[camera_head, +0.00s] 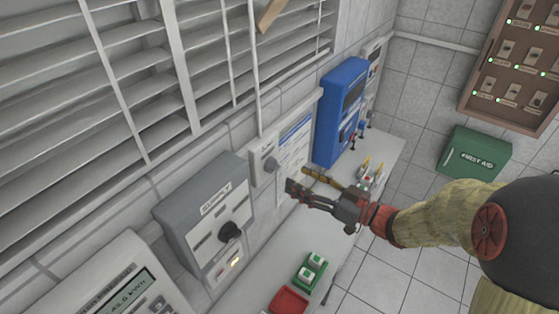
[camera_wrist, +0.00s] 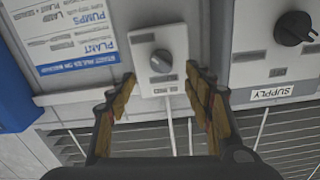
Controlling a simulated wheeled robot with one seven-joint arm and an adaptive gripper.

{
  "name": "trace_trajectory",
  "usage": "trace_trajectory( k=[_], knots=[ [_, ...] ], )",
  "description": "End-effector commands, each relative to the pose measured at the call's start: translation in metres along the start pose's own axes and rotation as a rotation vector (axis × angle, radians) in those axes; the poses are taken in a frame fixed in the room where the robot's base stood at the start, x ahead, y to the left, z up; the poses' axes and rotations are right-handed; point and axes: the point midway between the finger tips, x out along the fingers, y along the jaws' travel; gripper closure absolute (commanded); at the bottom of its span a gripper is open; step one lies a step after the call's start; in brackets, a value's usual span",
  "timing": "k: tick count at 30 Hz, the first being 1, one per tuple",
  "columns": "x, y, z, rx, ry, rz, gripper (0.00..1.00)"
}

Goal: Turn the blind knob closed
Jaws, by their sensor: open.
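The blind knob (camera_head: 272,164) is a small grey dial on a pale wall plate (camera_head: 262,150) below the window blinds. In the wrist view the knob (camera_wrist: 161,61) sits on its plate (camera_wrist: 143,40), ahead of and roughly between my fingertips. My gripper (camera_head: 297,181) is open in front of the wall, a little to the right of the knob in the head view. In the wrist view my gripper (camera_wrist: 160,75) has its two fingers spread wide, with nothing between them. It does not appear to touch the knob. The slatted blinds (camera_head: 90,90) cover the window.
A grey SUPPLY box (camera_head: 195,200) with a black knob (camera_head: 230,231) is left of the plate. A printed notice (camera_head: 293,148) and a blue box (camera_head: 340,105) are right of it. A red tray (camera_head: 289,300) and green holder (camera_head: 310,270) sit on the counter below.

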Motion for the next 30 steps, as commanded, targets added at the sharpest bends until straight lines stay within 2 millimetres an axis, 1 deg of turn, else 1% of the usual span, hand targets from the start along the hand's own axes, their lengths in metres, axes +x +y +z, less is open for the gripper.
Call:
trace_trajectory(
  k=[5, 12, 16, 21, 28, 30],
  knots=[
    [0.019, -0.002, 0.000, 0.002, 0.004, -0.010, 0.49],
    [0.055, -0.003, -0.001, 0.001, 0.002, -0.008, 0.49],
    [0.069, -0.002, -0.001, 0.001, 0.003, -0.007, 0.49],
    [0.076, -0.001, -0.001, 0.000, 0.002, -0.004, 0.49],
    [0.076, -0.001, -0.001, 0.000, 0.003, -0.004, 0.49],
    [0.076, -0.001, -0.001, 0.000, 0.003, -0.004, 0.53]
  ],
)
